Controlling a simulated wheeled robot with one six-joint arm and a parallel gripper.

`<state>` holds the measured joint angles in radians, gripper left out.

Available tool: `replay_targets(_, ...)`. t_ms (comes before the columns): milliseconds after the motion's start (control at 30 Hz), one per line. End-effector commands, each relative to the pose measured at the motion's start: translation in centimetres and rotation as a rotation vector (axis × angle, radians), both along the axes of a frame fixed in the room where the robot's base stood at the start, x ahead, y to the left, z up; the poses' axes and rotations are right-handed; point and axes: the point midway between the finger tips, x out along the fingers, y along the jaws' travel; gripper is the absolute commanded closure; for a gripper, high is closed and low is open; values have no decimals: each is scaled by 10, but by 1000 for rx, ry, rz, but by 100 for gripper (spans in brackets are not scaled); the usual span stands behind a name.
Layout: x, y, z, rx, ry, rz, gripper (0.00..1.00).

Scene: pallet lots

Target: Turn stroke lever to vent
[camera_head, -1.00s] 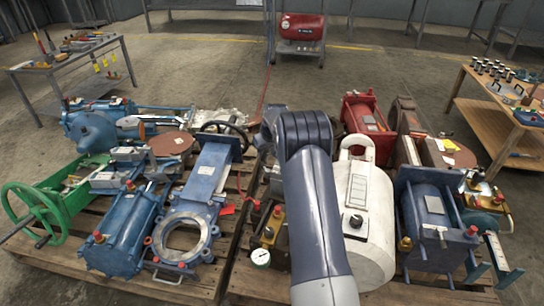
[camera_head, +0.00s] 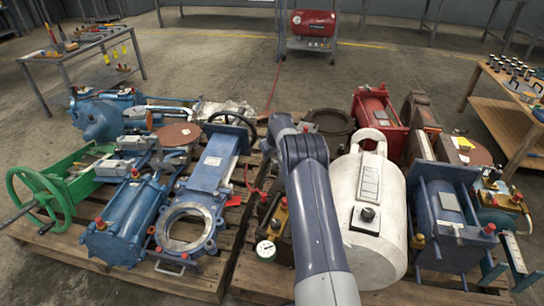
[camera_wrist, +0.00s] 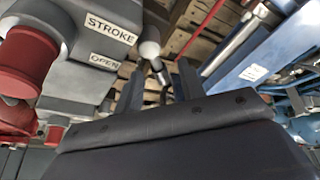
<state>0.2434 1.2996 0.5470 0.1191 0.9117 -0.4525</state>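A grey block with a "STROKE" plate (camera_wrist: 112,27) and an "OPEN" plate (camera_wrist: 104,61) fills the upper left of the wrist view. Beside it is a lever-like part with a pale rounded end (camera_wrist: 150,49), its thinner dark stem running down toward the gap between my fingers. My gripper (camera_wrist: 159,80) shows two dark fingers spread apart, with nothing clamped. The pale end lies just beyond the fingertips; whether they touch it I cannot tell. In the head view my arm covers the gripper and the lever.
A red cylindrical part (camera_wrist: 27,58) stands close left of the gripper. A blue beam (camera_wrist: 248,66) lies at right. In the head view, a pressure gauge (camera_head: 265,250), a white vessel (camera_head: 377,232) and a blue gate valve (camera_head: 208,186) crowd the arm on the pallets.

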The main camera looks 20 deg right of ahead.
Motion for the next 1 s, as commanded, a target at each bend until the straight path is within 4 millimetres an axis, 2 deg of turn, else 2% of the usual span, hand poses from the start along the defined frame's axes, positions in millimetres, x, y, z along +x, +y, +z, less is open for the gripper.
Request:
replay_targets(167,0,0,0,0,0,0,63)
replay_targets(600,0,0,0,0,1,-1,99)
replay_targets(1000,-1,1,1,2,1,42,100)
